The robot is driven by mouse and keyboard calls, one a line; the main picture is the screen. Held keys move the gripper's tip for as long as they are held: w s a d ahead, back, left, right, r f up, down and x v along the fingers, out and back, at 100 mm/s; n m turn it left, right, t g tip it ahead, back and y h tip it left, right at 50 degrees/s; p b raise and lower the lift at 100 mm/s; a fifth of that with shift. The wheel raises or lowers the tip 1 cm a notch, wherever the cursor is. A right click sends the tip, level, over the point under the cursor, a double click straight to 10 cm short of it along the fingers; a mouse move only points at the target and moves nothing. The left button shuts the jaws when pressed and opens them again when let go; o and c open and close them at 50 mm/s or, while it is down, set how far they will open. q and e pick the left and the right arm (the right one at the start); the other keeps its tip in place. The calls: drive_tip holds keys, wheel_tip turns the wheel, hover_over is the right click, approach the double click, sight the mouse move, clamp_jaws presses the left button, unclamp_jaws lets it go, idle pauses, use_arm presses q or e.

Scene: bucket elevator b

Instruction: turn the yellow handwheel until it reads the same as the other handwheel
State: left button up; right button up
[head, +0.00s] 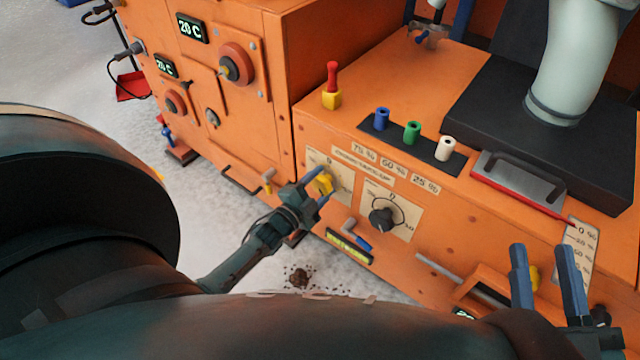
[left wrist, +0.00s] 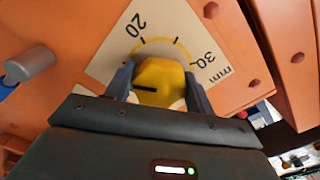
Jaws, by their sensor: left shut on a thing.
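The yellow handwheel (head: 325,184) is a small knob on a pale dial plate (head: 344,178) on the orange front panel. My left gripper (head: 318,183) is shut on it from the front. The left wrist view shows the yellow knob (left wrist: 158,78) between both fingers, with a short black line on its face. Its dial (left wrist: 190,35) carries 20, 30 and "mm". The other handwheel (head: 381,217) is dark, on its own pale plate to the right; its reading is too small to tell. My right gripper (head: 545,268) is open and empty at the lower right.
Blue, green and white cylinders (head: 412,131) stand on a dark strip above the panel. A yellow-and-red post (head: 332,88) stands left of them. A grey handle (head: 352,229) with a blue end juts out below the dials. A drawer-like handle (head: 490,293) lies near the right gripper.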

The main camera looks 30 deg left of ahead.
idle(0.3)
use_arm(q)
drive_tip(key=o, duration=1)
drive_tip(key=shift+c, duration=0.2)
drive_tip(key=shift+s, duration=0.2)
